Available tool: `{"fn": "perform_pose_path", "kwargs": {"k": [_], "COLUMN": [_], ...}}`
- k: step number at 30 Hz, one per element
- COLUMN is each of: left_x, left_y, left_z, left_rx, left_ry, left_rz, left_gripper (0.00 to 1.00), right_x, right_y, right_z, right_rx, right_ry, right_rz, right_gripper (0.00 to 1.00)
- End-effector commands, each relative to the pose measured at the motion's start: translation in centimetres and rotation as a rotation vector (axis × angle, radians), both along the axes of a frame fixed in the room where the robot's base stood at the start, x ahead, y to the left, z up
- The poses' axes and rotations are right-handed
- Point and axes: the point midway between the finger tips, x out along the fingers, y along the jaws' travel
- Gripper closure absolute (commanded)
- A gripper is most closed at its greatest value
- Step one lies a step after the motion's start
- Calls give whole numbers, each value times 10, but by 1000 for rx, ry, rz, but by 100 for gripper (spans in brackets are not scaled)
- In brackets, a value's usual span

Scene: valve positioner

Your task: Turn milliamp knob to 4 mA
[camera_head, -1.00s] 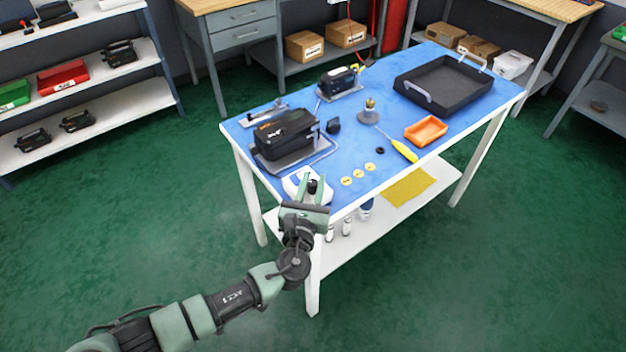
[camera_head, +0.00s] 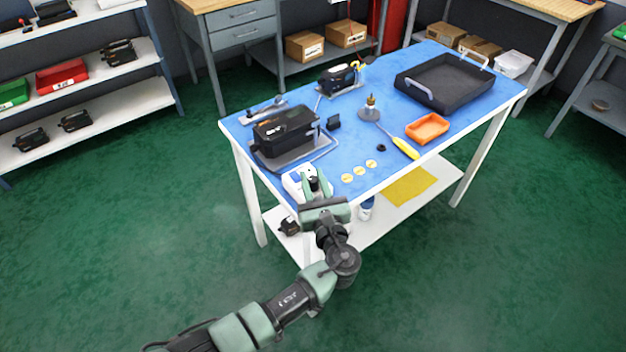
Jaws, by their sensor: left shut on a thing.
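A small white device (camera_head: 291,184) lies at the near left corner of the blue-topped table (camera_head: 345,140). It appears to be the milliamp source. A small black knob (camera_head: 313,183) shows on its right part, between the green fingers of my left gripper (camera_head: 314,186). My left gripper is shut on this knob. The fingers and palm hide part of the device, and its scale or reading is too small to make out. My right gripper is out of view.
A black positioner (camera_head: 285,130) stands behind the device. Yellow discs (camera_head: 359,172), a yellow-handled screwdriver (camera_head: 404,148), an orange tray (camera_head: 427,128) and a large black tray (camera_head: 445,84) lie to the right. The table's front edge runs beneath my left wrist.

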Motion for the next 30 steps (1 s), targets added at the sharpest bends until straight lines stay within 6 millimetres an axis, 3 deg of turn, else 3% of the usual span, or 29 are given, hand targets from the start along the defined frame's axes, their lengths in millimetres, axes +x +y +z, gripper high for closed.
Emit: {"fn": "perform_pose_path", "kwargs": {"k": [6,7,9,20,30], "left_x": [0,0,1,-3,-53], "left_y": [0,0,0,-1,-13], "left_z": [1,1,1,0,-1], "left_rx": [-1,-1,-1,0,-2], "left_ry": [-2,-2,-2,0,1], "left_rz": [-1,-1,-1,-2,-3], "left_gripper": [100,72,53,53,53], "right_x": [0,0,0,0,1], "right_y": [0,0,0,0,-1], "right_z": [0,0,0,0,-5], "right_rx": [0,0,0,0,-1], "right_ry": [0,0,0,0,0], "right_rz": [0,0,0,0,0], "right_gripper": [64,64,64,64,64]}}
